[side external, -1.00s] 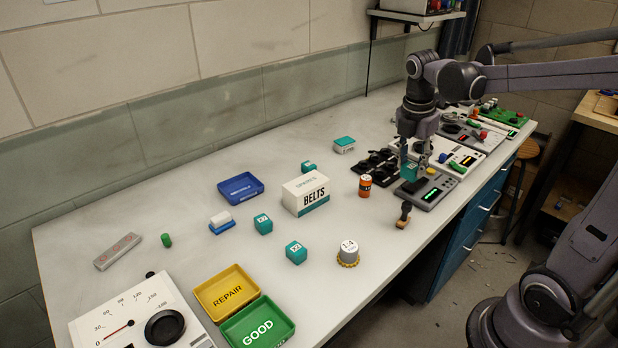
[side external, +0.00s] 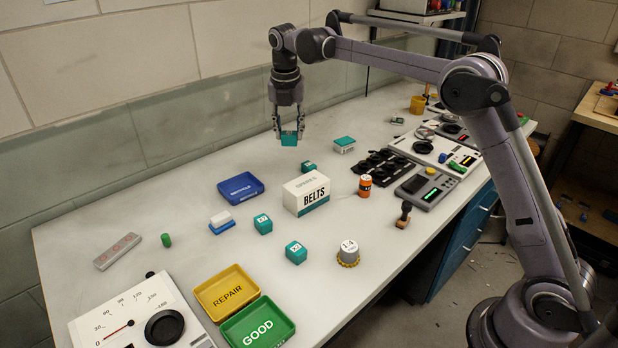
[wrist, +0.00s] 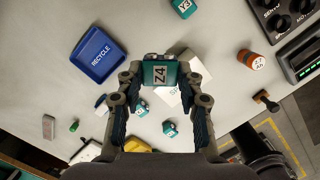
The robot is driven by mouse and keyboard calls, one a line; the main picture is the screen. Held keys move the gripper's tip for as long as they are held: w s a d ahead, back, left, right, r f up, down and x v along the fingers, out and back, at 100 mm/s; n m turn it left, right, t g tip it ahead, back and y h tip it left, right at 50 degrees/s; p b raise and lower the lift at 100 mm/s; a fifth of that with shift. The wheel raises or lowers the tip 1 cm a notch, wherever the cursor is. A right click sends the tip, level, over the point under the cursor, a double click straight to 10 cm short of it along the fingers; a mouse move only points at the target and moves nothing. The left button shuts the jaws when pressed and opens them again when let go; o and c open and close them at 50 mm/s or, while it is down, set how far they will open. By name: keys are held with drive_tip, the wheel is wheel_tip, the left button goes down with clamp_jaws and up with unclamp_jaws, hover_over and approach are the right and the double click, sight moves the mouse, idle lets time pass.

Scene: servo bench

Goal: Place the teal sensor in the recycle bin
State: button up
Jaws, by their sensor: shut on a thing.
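My gripper (side external: 290,133) is shut on a teal sensor (side external: 289,139) and holds it in the air above the back of the bench. In the wrist view the held sensor (wrist: 160,75) carries the label Z4 and sits between the fingertips. The blue recycle bin (side external: 241,188) lies on the bench, in front and to the left of the gripper in the side view.
Other teal cubes (side external: 263,224) (side external: 296,252) stand nearby. A yellow REPAIR tray (side external: 227,292) and a green GOOD tray (side external: 258,325) are at the front. The bench between bin and back wall is clear.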

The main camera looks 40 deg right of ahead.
drive_tip(key=shift+w+a+f, duration=0.1)
drive_tip(key=shift+w+a, duration=0.2)
drive_tip(key=shift+a, duration=0.1)
drive_tip(key=shift+w+a+f, duration=0.75)
drive_tip(key=shift+a+f, duration=1)
drive_tip(key=shift+f, duration=0.1)
drive_tip(key=shift+w+a+f, duration=0.75)
drive_tip(key=shift+a+f, duration=1.05)
drive_tip(key=shift+w+a+f, duration=0.75)
drive_tip(key=shift+a+f, duration=1)
drive_tip(key=shift+f, duration=0.1)
drive_tip(key=shift+f, duration=0.25)
drive_tip(key=o, duration=1)
drive_tip(key=shift+o, duration=0.2)
